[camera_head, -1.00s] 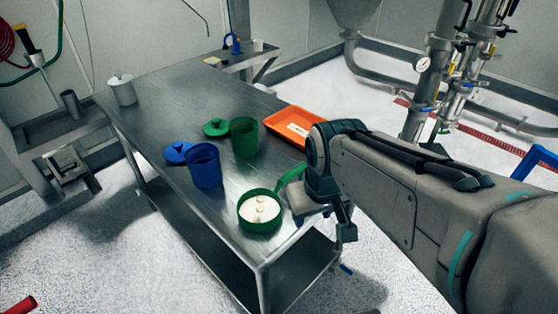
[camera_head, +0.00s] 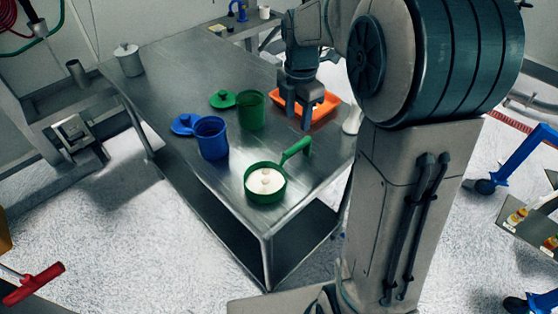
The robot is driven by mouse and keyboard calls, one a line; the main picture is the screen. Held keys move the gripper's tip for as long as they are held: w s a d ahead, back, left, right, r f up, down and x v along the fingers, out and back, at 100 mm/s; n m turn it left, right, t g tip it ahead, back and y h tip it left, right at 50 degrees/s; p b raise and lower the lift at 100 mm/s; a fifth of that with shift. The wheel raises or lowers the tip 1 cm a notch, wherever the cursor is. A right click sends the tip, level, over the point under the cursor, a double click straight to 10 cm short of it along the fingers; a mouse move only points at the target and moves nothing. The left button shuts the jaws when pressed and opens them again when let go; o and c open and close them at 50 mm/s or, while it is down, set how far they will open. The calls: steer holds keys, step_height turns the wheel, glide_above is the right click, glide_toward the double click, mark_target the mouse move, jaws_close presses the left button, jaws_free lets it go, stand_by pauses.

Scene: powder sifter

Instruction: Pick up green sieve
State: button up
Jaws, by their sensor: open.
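The green sieve (camera_head: 265,192) sits on the metal table near its front corner. It is a round green pan with a white inside holding small pale lumps, and its green handle (camera_head: 297,150) points up and to the right. My gripper (camera_head: 298,122) points down above the table, up and right of the sieve, in front of the orange tray. Its fingers are apart and empty. It appears clear of the handle.
A green cup (camera_head: 250,112) with a green lid (camera_head: 223,99) and a blue cup (camera_head: 212,140) with a blue lid (camera_head: 185,124) stand left of my gripper. The orange tray (camera_head: 325,100) lies behind it. A white pot (camera_head: 129,61) stands far left on the metal table (camera_head: 180,75).

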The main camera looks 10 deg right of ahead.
mark_target(293, 149)
steer(key=shift+n, duration=0.9)
steer(key=f, duration=0.3)
steer(key=w+f, duration=0.1)
steer(key=f, duration=0.4)
steer(key=shift+w+f+p, duration=0.15)
steer(key=shift+f+p, duration=0.2)
steer(key=shift+f, duration=0.05)
steer(key=shift+a+f+p, duration=0.15)
steer(key=shift+f+p, duration=0.2)
steer(key=shift+f, duration=1)
steer(key=shift+a+f+p, duration=0.15)
steer(key=shift+f+p, duration=0.15)
steer(key=shift+f, duration=1)
jaws_close()
